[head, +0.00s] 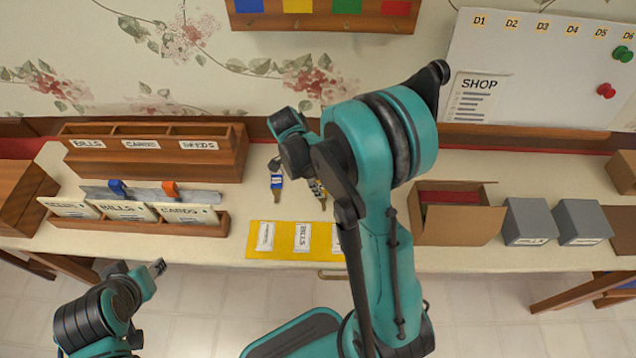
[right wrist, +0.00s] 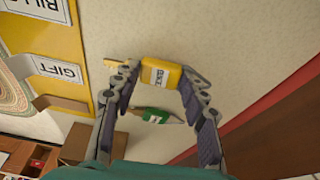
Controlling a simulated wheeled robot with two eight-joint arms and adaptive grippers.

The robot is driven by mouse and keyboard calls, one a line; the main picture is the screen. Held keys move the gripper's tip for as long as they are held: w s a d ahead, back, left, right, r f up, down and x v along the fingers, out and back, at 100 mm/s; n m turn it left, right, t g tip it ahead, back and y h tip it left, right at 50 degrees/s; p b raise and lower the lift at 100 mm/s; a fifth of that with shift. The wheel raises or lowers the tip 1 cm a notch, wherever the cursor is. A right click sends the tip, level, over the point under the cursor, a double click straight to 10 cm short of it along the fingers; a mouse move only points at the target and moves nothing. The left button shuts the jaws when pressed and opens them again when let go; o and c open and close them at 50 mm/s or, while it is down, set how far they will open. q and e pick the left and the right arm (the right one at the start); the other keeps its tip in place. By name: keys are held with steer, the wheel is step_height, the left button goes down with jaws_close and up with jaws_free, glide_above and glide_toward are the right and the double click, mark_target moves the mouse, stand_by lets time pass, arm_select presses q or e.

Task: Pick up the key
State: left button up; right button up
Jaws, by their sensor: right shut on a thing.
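A yellow-headed key (right wrist: 162,74) with a white label sits between the fingertips of my right gripper (right wrist: 160,80), which is shut on it. Its brass shaft points left in the right wrist view, toward the yellow mat. In the head view the right gripper (head: 317,187) is mostly hidden behind my own arm, and only a bit of the held key shows. Whether the key touches the table is unclear. A blue-headed key (head: 277,182) lies to its left. A green-headed key (right wrist: 155,116) lies beside it in the wrist view. My left gripper (head: 157,267) hangs off the table's front left; its opening is unclear.
A yellow mat (head: 284,226) with labels lies at the table's front edge. Wooden organizers (head: 150,150) with labelled slots stand at left. An open carton (head: 456,212) and grey boxes (head: 530,221) stand at right. The wallpapered wall rises behind.

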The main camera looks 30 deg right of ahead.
mark_target(326, 187)
steer(key=r, duration=0.1)
steer(key=r+p, duration=0.1)
steer(key=r, duration=0.1)
steer(key=shift+s+d+r, duration=0.2)
steer(key=shift+s, duration=0.15)
steer(key=s+d+r+p, duration=0.4)
steer(key=s+d+r, duration=0.1)
steer(key=s, duration=0.4)
steer(key=shift+s+r, duration=0.3)
steer(key=shift+r, duration=0.25)
